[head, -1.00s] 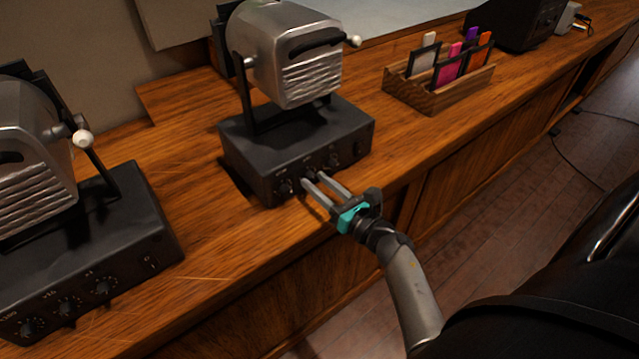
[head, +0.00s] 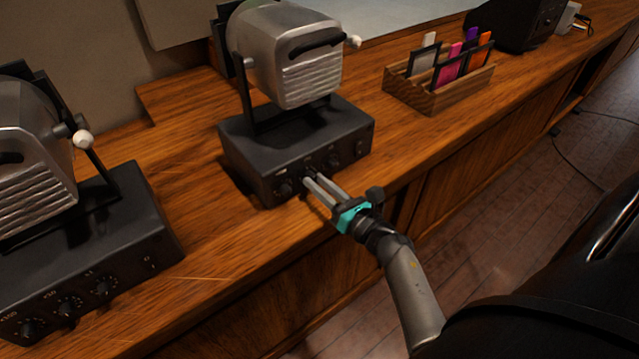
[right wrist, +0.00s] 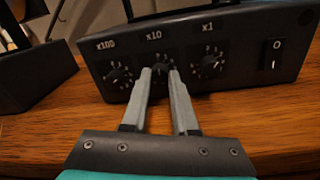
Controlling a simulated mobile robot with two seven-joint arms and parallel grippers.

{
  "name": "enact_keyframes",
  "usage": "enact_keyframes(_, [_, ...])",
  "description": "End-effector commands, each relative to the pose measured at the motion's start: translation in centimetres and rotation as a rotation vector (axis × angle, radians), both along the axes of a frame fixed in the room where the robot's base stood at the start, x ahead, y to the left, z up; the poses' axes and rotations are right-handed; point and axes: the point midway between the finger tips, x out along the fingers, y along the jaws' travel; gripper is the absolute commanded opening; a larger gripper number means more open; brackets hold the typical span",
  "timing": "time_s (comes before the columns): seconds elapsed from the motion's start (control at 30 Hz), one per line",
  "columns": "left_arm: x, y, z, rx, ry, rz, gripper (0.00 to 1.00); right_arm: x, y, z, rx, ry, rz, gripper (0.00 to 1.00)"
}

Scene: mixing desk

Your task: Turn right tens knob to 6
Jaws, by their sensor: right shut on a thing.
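The right device, a black box (head: 240,152) with a silver lamp-like head (head: 290,60) on a bracket, stands on the desk. In the right wrist view its front has dials marked x100, x10 and x1. The tens knob (right wrist: 161,69) is the middle one, under the x10 label. My right gripper (head: 308,180) reaches it from the front and is shut on this knob, one finger on each side. In the right wrist view the fingers (right wrist: 161,76) cover part of the dial, so its setting cannot be read. My left gripper is not in view.
The x100 knob (right wrist: 119,78) and x1 knob (right wrist: 210,65) sit close on either side. A rocker switch (right wrist: 272,54) is at the right. A similar device (head: 150,235) stands at left. A wooden card holder (head: 440,95) is behind right. Bare desk lies between the devices.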

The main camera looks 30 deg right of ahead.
Motion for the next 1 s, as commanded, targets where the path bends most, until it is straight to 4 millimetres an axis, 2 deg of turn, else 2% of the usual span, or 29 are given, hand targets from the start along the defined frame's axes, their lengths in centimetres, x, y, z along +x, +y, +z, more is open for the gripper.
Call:
enact_keyframes(0.27, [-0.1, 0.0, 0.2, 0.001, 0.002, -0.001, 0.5, 0.0, 0.0, 0.0, 0.2, 0.017, 0.002, 0.0])
enact_keyframes(1.0, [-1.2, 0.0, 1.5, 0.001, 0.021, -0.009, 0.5, 0.0, 0.1, 0.0, 0.903, 0.073, 0.0, 0.0])
